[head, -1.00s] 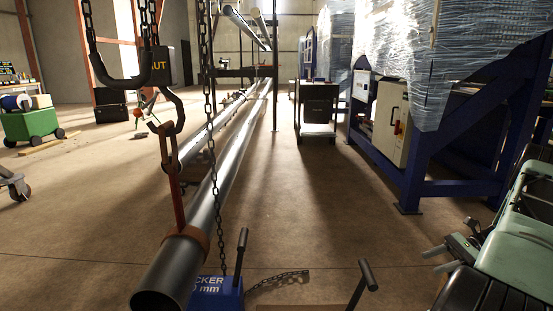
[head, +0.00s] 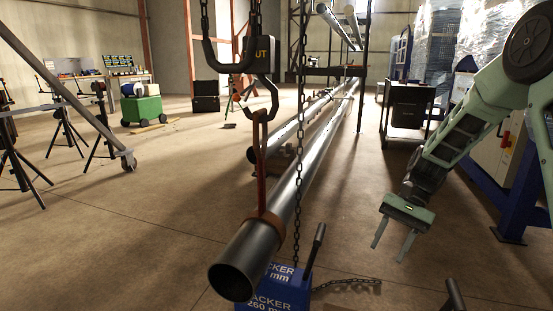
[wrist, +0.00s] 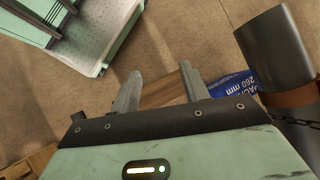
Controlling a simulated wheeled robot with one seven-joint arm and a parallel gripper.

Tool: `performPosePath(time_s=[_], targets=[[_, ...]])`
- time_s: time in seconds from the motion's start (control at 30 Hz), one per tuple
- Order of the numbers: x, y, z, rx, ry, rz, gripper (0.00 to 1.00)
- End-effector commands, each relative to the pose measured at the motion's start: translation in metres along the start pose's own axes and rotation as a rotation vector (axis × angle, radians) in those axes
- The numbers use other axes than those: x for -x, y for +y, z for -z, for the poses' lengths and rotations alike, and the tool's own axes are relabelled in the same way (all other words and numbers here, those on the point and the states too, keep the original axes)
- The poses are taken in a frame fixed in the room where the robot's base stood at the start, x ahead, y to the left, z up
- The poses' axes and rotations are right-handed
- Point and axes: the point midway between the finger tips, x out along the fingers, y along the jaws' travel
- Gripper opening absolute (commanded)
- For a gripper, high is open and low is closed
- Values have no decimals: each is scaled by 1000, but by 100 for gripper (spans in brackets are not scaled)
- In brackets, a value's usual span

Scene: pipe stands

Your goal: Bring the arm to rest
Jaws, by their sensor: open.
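My gripper (head: 393,243) hangs at the end of my green arm (head: 468,132) on the right of the head view. Its two grey fingers point down and stand apart, with nothing between them. It is to the right of a long steel pipe (head: 292,187), clear of it. In the wrist view my gripper (wrist: 158,85) also shows open and empty, above the floor. The near end of the pipe (wrist: 272,48) shows at the right there.
A brown sling (head: 262,170) wraps the pipe below a hook (head: 262,105) and chains. A blue packer block (head: 283,290) is under the pipe's near end. A dark cart (head: 408,105) and blue frame (head: 515,205) stand behind my arm. Tripod stands (head: 68,125) are at left.

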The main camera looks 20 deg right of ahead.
Motion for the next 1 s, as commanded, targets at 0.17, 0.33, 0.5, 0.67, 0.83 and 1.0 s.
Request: performPosePath(time_s=[0.17,0.33,0.5,0.67,0.83,1.0], targets=[[-58,-48,-88,359,105,-221,45],[-108,-55,-165,710,197,-389,45],[-141,-42,-218,997,263,-496,45],[-160,-26,-248,1199,306,-557,45],[-176,-7,-272,1384,344,-602,45],[-155,-11,-292,1415,352,-608,45]])
